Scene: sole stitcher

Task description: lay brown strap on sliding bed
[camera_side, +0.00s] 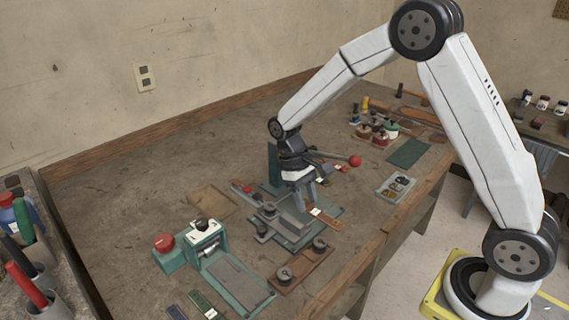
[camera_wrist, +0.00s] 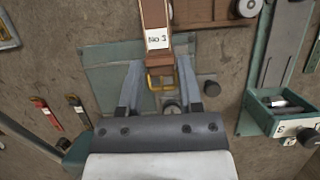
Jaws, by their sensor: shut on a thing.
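The brown strap (camera_wrist: 155,18) has a white number label and a yellow buckle (camera_wrist: 160,81). In the wrist view it runs up from between the fingers of my gripper (camera_wrist: 160,66), which is shut on it near the buckle end. In the side view my gripper (camera_side: 306,203) points down over the middle of the bench, and the strap (camera_side: 328,217) sticks out to the lower right. The long flat bed (camera_side: 238,284) on the teal machine, seemingly the sliding bed, is at lower left, apart from the strap. It also shows in the wrist view (camera_wrist: 288,35).
A teal fixture plate (camera_wrist: 104,72) lies beneath my gripper. A brown board with dark knobs (camera_side: 304,268) lies between fixture and bed. A red button box (camera_side: 163,243) stands beside the machine. A red-ended lever (camera_side: 354,160) is close by my gripper. The bench's far left is clear.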

